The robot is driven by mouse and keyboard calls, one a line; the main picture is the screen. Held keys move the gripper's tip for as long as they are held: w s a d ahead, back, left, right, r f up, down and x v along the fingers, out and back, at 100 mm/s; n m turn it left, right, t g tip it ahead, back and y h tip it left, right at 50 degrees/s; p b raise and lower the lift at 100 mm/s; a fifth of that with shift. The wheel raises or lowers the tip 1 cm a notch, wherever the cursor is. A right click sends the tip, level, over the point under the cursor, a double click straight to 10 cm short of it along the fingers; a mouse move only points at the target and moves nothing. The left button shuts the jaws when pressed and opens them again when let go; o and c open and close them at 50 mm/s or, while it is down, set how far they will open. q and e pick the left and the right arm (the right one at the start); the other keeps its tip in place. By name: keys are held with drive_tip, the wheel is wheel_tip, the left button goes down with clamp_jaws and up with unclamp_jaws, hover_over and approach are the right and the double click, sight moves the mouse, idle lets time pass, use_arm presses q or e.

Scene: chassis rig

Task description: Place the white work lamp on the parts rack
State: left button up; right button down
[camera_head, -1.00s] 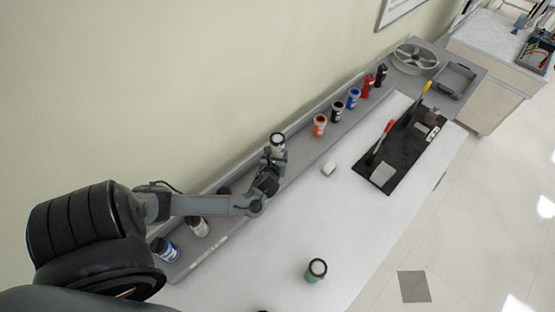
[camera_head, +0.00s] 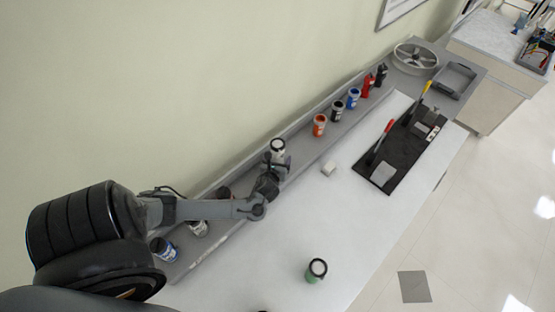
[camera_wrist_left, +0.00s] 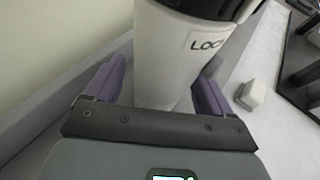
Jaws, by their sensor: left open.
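The white work lamp (camera_head: 278,150), a white cylinder with a dark rim, is upright at the grey parts rack (camera_head: 222,244) along the wall. In the left wrist view the lamp (camera_wrist_left: 180,62) has a black top and a label reading "LOC". My left gripper (camera_head: 278,165) is open, with its purple fingers (camera_wrist_left: 155,92) on either side of the lamp. The lamp's base is hidden behind the gripper, so I cannot see its contact with the rack. My right gripper is not in view.
On the rack, orange (camera_head: 320,125), black, blue and red containers stand to the right; blue (camera_head: 164,250) and white ones stand lower left. A small white block (camera_head: 329,169), a green can (camera_head: 316,270) and a black tool board (camera_head: 398,160) are on the white table (camera_head: 275,235).

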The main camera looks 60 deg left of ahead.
use_arm(q)
drive_tip(key=shift+s+d+r, duration=0.25)
drive_tip(key=shift+d+r, duration=0.05)
drive_tip(key=shift+r, duration=0.05)
drive_tip(key=p+v, duration=0.1)
drive_tip(key=v, duration=0.9)
drive_tip(key=shift+s+d+p, duration=0.15)
drive_tip(key=shift+p, duration=0.25)
drive_tip(key=s+d+n+g+h, duration=0.2)
drive_tip(key=d+n+h, duration=0.5)
drive_tip(key=d+n, duration=0.65)
drive_tip(key=s+d+r+n+g+h, duration=0.3)
drive_tip(key=s+d+r+n, duration=0.5)
drive_tip(key=d+r+n, duration=0.1)
drive_tip(key=shift+s+d+r+n, duration=0.2)
drive_tip(key=shift+d+r+n, duration=0.15)
drive_tip(key=shift+d+n, duration=0.45)
